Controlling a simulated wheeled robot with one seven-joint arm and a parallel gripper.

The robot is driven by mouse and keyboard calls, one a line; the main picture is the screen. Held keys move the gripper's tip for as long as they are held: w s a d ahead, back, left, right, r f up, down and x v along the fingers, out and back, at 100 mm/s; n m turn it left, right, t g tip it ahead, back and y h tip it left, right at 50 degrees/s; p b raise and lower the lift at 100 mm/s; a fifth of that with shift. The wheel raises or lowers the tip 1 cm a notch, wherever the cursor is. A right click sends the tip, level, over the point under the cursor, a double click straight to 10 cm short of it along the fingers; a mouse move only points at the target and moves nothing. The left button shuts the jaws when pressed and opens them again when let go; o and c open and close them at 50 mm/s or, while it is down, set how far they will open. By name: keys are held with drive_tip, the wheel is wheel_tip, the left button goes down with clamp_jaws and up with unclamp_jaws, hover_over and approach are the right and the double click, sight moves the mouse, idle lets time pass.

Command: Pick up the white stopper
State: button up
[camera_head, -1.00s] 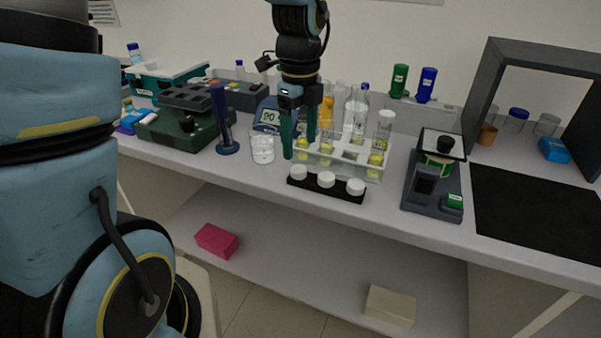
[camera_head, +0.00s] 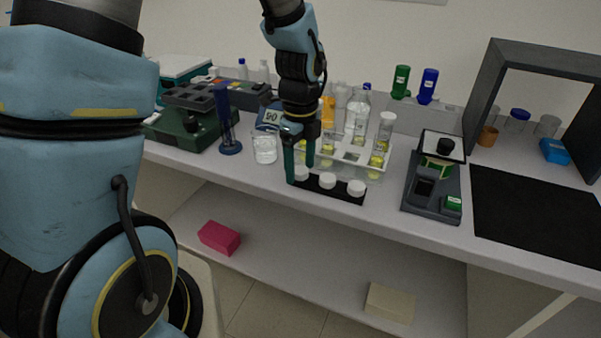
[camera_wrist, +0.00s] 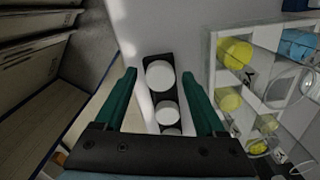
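Three white stoppers sit in a row on a black strip (camera_head: 318,189) at the bench's front, before the clear rack. My gripper (camera_head: 300,174) is open and points down over the left end of the strip, one finger on each side of the leftmost stopper (camera_head: 302,174). In the wrist view this stopper (camera_wrist: 160,74) lies between the fingertips with a gap on both sides. The middle stopper (camera_head: 327,181) and right stopper (camera_head: 356,188) stand beside it. Whether the fingertips have reached the stopper's height is hard to tell.
The clear rack (camera_head: 372,172) with yellow-bottomed tubes stands just behind the strip. A glass beaker (camera_head: 264,149) and a blue cylinder stand (camera_head: 228,140) are to the left. A dark instrument (camera_head: 432,190) stands to the right. The bench edge is close in front.

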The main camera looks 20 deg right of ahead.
drive_tip(key=c, duration=1)
drive_tip(key=shift+c, duration=0.2)
